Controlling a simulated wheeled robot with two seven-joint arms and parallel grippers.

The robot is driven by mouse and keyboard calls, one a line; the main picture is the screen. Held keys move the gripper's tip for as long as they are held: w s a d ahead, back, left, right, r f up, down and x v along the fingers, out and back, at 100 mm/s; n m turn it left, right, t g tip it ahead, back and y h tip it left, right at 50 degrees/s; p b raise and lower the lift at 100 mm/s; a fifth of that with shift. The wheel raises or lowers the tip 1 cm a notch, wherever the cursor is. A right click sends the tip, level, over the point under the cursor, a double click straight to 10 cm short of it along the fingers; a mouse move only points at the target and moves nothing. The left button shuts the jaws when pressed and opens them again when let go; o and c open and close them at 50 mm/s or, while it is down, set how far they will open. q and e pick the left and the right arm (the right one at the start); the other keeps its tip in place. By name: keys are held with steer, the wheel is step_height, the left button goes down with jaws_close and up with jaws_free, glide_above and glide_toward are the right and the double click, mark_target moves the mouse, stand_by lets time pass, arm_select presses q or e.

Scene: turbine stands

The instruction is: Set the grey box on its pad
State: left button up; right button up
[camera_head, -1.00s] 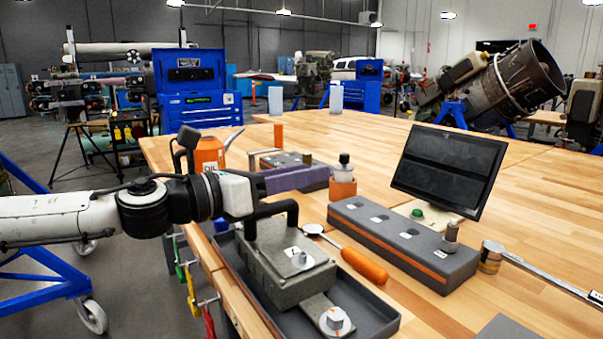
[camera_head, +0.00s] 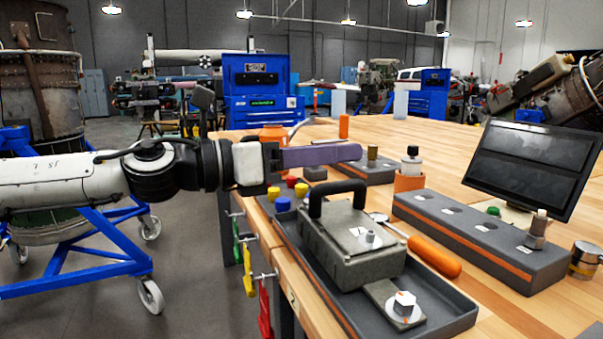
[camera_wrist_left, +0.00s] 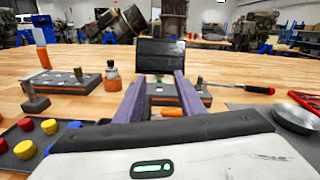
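The grey box (camera_head: 352,245), with a dark arched handle (camera_head: 337,190) on top, sits in a dark shallow tray (camera_head: 445,315) on the wooden bench. My left gripper (camera_head: 356,153) has purple fingers and reaches rightward above and behind the handle in the head view, apart from it. In the left wrist view its two fingers (camera_wrist_left: 160,82) stand apart with nothing between them. The box cannot be made out in that view. I cannot pick out its pad for sure. My right gripper is not in view.
A grey block with an orange stripe (camera_head: 470,235), a dark monitor (camera_head: 530,170) and an orange-handled tool (camera_head: 434,257) stand or lie right of the tray. Red, yellow and blue knobs (camera_head: 283,204) are at the tray's far end. The far bench top is mostly clear.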

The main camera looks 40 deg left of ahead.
arm_select(q)
steer(key=shift+b+v, duration=0.65)
steer(key=shift+v, duration=1.7)
